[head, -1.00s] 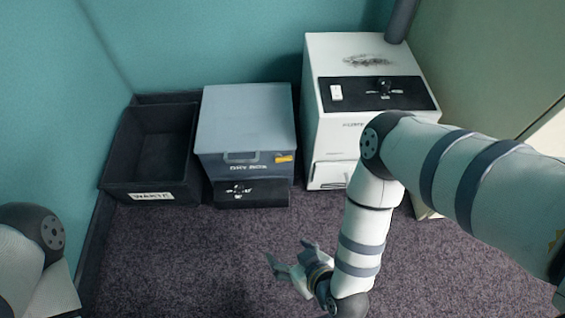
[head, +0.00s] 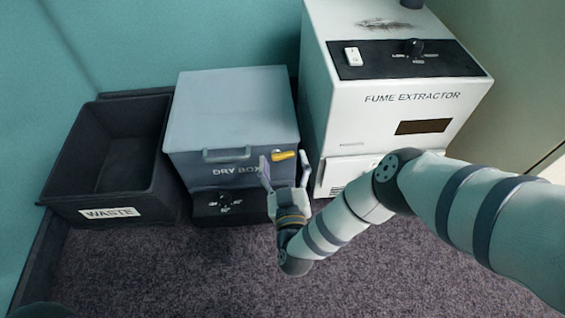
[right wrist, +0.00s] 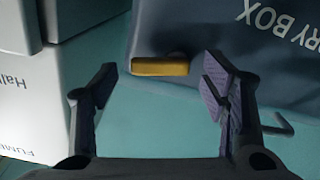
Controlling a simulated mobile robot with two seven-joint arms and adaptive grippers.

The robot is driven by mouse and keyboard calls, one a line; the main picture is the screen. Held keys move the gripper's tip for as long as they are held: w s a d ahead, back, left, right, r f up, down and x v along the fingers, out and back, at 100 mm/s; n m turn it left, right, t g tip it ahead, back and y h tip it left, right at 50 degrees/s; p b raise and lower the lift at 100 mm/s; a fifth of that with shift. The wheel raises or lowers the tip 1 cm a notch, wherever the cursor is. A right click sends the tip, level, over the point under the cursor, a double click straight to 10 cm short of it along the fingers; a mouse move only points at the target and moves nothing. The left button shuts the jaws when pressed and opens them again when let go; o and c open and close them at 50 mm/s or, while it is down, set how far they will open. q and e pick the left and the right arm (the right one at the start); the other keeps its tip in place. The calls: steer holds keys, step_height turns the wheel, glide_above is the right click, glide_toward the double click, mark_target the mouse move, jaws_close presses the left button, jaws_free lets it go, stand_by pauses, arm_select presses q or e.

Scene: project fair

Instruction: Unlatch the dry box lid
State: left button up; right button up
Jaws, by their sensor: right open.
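In the right wrist view, the yellow latch (right wrist: 160,66) lies ahead of and between the spread fingers (right wrist: 158,82), with no contact visible. My left gripper is out of view.
A black bin marked WASTE (head: 112,213) stands left of the box. A white fume extractor (head: 397,110) stands close on the right, near my right arm. A black dial panel (head: 226,205) is below the box front. Carpet in front is clear.

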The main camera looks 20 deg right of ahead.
steer(key=shift+w+d, duration=0.15)
steer(key=shift+w, duration=0.3)
steer(key=c, duration=1.2)
steer(key=shift+f+m, duration=0.25)
steer(key=shift+m, duration=1.25)
steer(key=o, duration=1.2)
steer(key=shift+s, duration=0.15)
